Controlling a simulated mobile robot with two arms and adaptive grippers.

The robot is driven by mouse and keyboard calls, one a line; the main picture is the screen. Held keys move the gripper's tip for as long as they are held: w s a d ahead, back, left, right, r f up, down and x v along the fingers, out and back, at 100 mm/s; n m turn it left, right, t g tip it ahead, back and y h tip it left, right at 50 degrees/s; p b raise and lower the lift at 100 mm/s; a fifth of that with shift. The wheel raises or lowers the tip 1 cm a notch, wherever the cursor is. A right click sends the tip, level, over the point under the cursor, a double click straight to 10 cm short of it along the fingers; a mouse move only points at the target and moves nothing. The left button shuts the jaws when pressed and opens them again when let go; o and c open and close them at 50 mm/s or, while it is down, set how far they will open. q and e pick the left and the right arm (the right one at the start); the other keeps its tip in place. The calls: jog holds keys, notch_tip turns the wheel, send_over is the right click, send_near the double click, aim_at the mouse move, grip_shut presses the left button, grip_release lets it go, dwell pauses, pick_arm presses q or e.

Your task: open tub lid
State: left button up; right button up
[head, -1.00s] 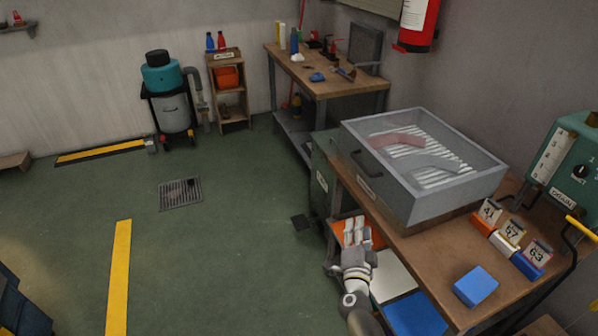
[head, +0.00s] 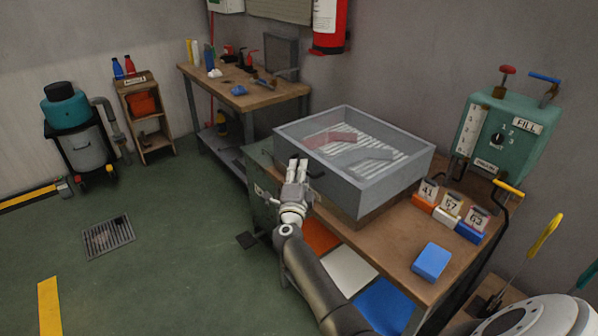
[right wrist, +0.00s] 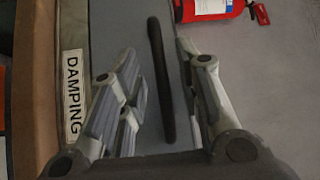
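The tub (head: 350,190) is a grey box on the wooden bench, with a clear lid (head: 385,135) that lies closed on top. Pale ribbed slats and a reddish and a grey sock-like shape show through the lid. A dark bar handle (head: 316,171) sits on the tub's front left side; it also shows in the right wrist view (right wrist: 161,78). My right gripper (head: 298,165) is open beside this handle. In the right wrist view the handle stands between its two spread fingers (right wrist: 160,85), apart from both. My left gripper is not in view.
Number blocks (head: 448,212) and a blue block (head: 431,261) lie on the bench right of the tub. A green control box (head: 510,125) stands behind them. Open floor lies to the left.

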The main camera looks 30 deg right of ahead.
jog(key=shift+w+d+r, duration=0.1)
jog(key=shift+w+d, duration=0.2)
jog(key=shift+w, duration=0.05)
grip_shut()
